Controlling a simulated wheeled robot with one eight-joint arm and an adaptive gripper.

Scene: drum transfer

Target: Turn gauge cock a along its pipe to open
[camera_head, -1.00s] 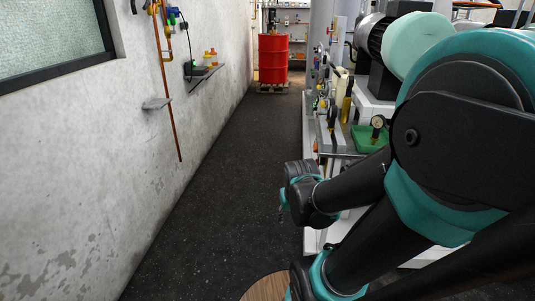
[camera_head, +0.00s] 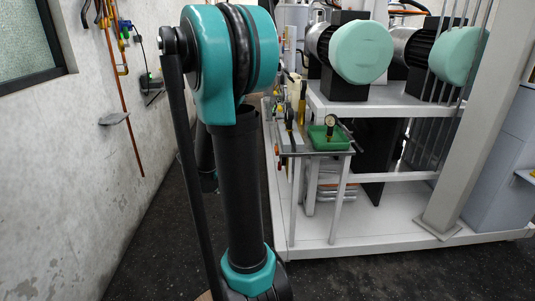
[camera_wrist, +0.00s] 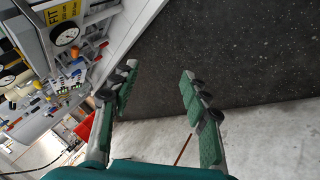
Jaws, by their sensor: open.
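My gripper (camera_wrist: 158,76) shows in the wrist view with its two green-padded fingers spread wide and nothing between them. Dark floor lies beyond the fingers. A white-faced round gauge (camera_wrist: 65,36) sits on the equipment at the upper left of the wrist view, apart from the fingers. I cannot make out gauge cock a or its handle position. In the head view a small gauge (camera_head: 331,122) stands at a green tray (camera_head: 322,143) on the skid's near end. My arm stands in front, left of this tray, and my gripper is not visible there.
The white skid (camera_head: 340,238) carries motors with pale green covers (camera_head: 361,52). A grey post (camera_head: 480,110) rises at its right. The wall (camera_head: 85,190) with an orange pipe (camera_head: 124,110) is on the left.

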